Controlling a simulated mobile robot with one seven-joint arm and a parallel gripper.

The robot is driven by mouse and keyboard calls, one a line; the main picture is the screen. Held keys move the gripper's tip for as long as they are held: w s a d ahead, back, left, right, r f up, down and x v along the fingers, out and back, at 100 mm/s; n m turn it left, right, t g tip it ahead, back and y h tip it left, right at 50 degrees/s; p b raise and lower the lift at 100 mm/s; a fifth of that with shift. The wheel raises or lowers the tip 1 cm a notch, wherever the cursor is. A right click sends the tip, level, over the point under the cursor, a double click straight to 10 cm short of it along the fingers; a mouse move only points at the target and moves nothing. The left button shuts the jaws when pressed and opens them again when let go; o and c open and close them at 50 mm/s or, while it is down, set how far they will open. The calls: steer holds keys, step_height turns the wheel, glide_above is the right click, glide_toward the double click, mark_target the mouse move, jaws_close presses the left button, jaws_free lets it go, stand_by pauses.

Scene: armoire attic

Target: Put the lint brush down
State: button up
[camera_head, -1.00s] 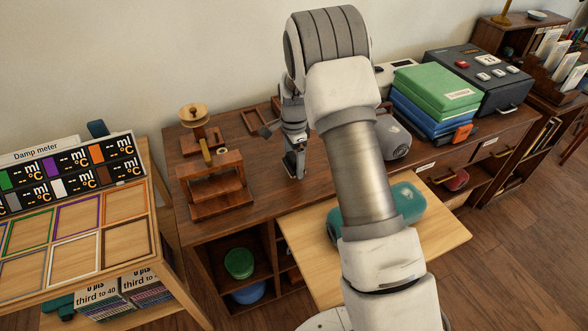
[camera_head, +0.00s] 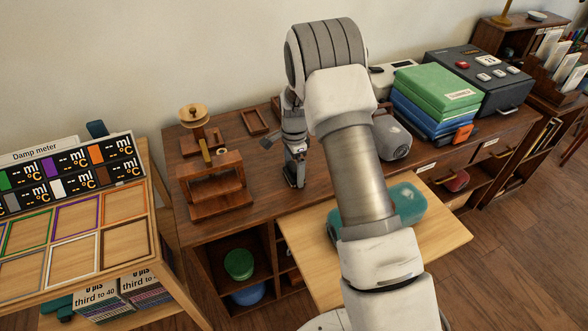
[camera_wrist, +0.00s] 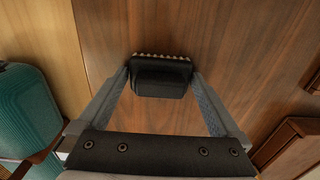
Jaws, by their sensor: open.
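The lint brush (camera_wrist: 162,80) shows in the wrist view as a black block with a row of pale bristles along its far edge. It appears to rest on the brown wooden desktop (camera_wrist: 225,40). My gripper (camera_wrist: 161,76) is open, with one finger on each side of the brush and the fingertips very close to its ends. In the head view my gripper (camera_head: 294,178) points down at the desktop, between the wooden stand and the grey rounded device. I cannot make out the brush clearly there.
A wooden stand (camera_head: 215,187) is left of my gripper, and a small wooden tray (camera_head: 254,122) lies behind it. A grey rounded device (camera_head: 393,138) and green and blue binders (camera_head: 437,88) are to the right. A teal case (camera_head: 407,203) lies on the pull-out board (camera_head: 450,235).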

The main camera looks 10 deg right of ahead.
step_height(320, 180, up, 12)
steer(key=p, duration=0.1)
step_height(320, 180, up, 11)
steer(key=n+t, duration=0.1)
steer(key=n, duration=0.3)
glide_above(294, 166)
steer(key=s, duration=0.6)
steer(key=s+r+n+t, duration=0.2)
steer(key=s+r+n, duration=0.25)
steer(key=s, duration=0.45)
steer(key=s+r+n+t, duration=0.1)
steer(key=s+r+n, duration=0.2)
steer(key=s+r, duration=0.4)
steer(key=s+f+n+t, duration=0.1)
steer(key=s+n, duration=0.3)
steer(key=s, duration=0.6)
steer(key=shift+s+f+t, duration=0.15)
steer(key=shift+f+t, duration=0.15)
steer(key=shift+f, duration=0.25)
steer(key=shift+r+p, duration=0.1)
steer(key=shift+p, duration=0.2)
step_height(294, 166, up, 6)
steer(key=p, duration=0.6)
steer(key=shift+r, duration=0.25)
